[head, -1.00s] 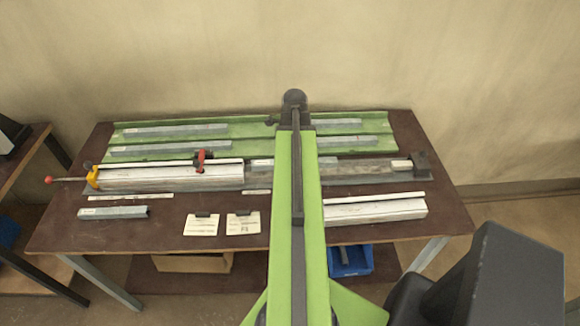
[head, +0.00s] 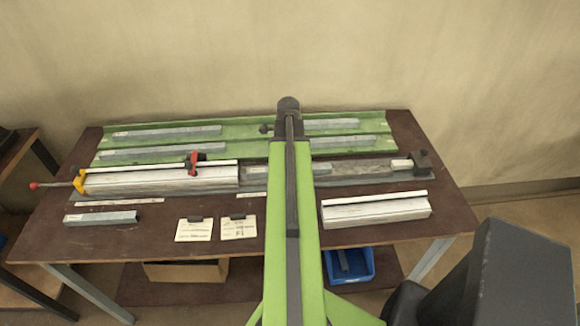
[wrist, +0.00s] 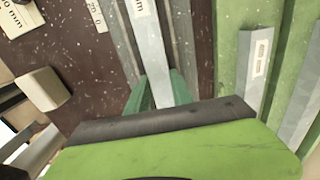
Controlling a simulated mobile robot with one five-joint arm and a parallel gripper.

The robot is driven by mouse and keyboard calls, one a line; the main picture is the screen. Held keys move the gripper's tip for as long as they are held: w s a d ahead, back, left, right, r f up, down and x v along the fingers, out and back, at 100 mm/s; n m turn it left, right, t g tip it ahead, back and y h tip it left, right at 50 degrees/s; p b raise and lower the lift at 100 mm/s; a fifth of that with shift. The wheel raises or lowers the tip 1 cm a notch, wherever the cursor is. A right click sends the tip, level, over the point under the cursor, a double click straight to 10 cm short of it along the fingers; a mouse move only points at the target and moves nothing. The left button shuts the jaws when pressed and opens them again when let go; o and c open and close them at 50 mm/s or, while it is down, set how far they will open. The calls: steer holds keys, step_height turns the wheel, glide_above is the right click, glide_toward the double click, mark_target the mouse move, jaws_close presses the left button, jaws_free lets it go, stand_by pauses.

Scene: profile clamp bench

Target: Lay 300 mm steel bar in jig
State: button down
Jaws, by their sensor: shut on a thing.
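In the wrist view the green fingers of my gripper (wrist: 160,92) are shut on a light grey steel bar (wrist: 152,58) with a white label. The bar runs over the grey channel of the jig; whether it rests on the floor cannot be told. In the head view a short piece of the bar (head: 321,168) shows right of my arm, which hides my gripper. The jig (head: 365,170) lies along the table, with a dark end stop (head: 421,161) at right, a long pale section (head: 150,181) at left and a red clamp (head: 193,162).
Behind the jig a green rack (head: 237,141) holds several bars. In front lie a short bar (head: 100,218), two cards (head: 194,229) and a white profile (head: 376,210). A yellow plunger fitting (head: 79,182) with a red knob is at the jig's left end. Below is a blue bin (head: 350,266).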

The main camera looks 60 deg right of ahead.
steer(key=shift+s+a+f+b, duration=0.25)
steer(key=shift+f+b, duration=0.1)
steer(key=shift+b, duration=0.05)
steer(key=c, duration=1.1)
jaws_free()
steer(key=shift+f, duration=0.1)
steer(key=shift+d+r+p, duration=0.1)
steer(key=shift+r+p, duration=0.4)
steer(key=r+p, duration=1.2)
steer(key=shift+w+d+r, duration=0.1)
steer(key=shift+w+d, duration=0.1)
